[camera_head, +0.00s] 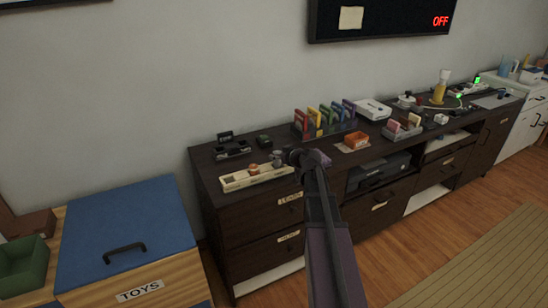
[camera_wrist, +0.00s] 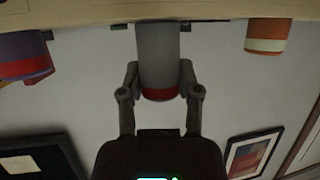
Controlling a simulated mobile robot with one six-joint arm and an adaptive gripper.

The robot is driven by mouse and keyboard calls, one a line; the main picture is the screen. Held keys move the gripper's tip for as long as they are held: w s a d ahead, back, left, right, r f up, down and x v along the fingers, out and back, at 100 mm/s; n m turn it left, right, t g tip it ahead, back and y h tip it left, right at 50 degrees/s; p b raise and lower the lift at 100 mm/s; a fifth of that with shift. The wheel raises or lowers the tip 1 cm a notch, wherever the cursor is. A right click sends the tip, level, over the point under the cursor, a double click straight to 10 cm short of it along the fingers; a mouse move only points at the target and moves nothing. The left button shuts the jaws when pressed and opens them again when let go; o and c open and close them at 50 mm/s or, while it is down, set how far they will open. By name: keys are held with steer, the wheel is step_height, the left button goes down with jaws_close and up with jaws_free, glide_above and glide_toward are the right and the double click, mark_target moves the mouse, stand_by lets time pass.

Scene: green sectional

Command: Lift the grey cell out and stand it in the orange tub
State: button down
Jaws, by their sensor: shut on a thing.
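The grey cell (camera_wrist: 158,55), a cylinder with a red band, is between the two fingers of my gripper (camera_wrist: 157,82) in the wrist view. My gripper is shut on it. The cell's far end meets the beige holder (camera_wrist: 90,12) at the top of that view; I cannot tell whether it is still seated. In the head view my gripper (camera_head: 279,158) is at the right part of the beige holder (camera_head: 238,183), and my arm hides part of that area. The orange tub (camera_head: 357,138) stands on a pale mat farther right on the dark cabinet.
An orange cell with a white band (camera_wrist: 266,36) and a purple cell with a red band (camera_wrist: 22,56) flank the grey one. A rack of coloured upright pieces (camera_head: 325,118) stands behind the tub. A black device (camera_head: 233,149) sits behind the holder.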

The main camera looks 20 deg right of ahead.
steer(key=s+d+r, duration=0.1)
steer(key=s+d, duration=0.1)
steer(key=s, duration=0.5)
steer(key=s+d+r+p, duration=0.1)
steer(key=s, duration=0.7)
steer(key=shift+s+d, duration=0.3)
steer(key=shift+d, duration=0.1)
